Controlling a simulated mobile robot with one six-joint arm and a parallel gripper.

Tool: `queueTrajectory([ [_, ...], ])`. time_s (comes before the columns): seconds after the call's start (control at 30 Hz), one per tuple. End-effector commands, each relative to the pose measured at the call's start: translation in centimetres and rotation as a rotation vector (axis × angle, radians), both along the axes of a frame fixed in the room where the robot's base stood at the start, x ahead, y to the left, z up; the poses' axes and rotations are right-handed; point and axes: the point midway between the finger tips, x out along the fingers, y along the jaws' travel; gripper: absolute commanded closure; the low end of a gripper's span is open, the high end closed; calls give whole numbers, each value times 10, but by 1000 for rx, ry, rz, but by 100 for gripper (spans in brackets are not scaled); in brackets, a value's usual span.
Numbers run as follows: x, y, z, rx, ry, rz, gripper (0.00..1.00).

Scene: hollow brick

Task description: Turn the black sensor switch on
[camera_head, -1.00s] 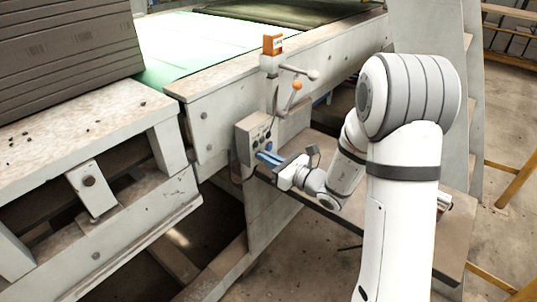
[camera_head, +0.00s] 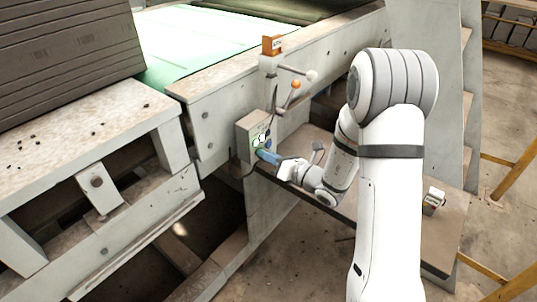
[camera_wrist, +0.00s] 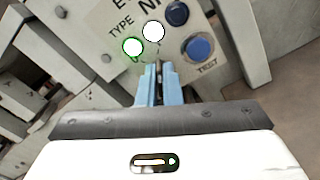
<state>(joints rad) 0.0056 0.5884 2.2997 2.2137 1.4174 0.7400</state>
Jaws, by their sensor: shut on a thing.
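The grey control box (camera_head: 251,140) is fixed to the side of the machine frame. Its panel (camera_wrist: 100,22) fills the top of the wrist view, tilted, with printed letters. My gripper (camera_head: 263,154) reaches the panel from the lower right. In the wrist view its blue fingers (camera_wrist: 158,80) are shut on the small black switch (camera_wrist: 160,70), which they largely hide. Two lamps glow just above: a white one (camera_wrist: 154,31) and one with a green rim (camera_wrist: 133,48). A blue button (camera_wrist: 198,47) marked TEST and a dark blue button (camera_wrist: 177,13) sit to the right.
Above the box is a post with an orange block (camera_head: 272,45) and levers with a white knob (camera_head: 312,76) and an orange knob (camera_head: 296,84). A brown shelf (camera_head: 400,225) lies under my arm, with a small box (camera_head: 433,200) on it. A brown stack (camera_head: 65,50) is at left.

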Motion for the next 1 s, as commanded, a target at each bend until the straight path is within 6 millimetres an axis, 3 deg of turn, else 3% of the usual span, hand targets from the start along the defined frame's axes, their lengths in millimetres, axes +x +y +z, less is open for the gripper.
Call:
queueTrajectory([
  [0.27, -2, 1, -2, 0, 6, 5, 100],
  [0.3, -2, 1, -2, 0, 6, 5, 93],
  [0.57, -1, 1, -1, 0, 3, 2, 73],
  [0.83, -2, -2, -1, 0, 1, 1, 73],
  [1.0, -16, -20, -1, 0, 4, -2, 73],
])
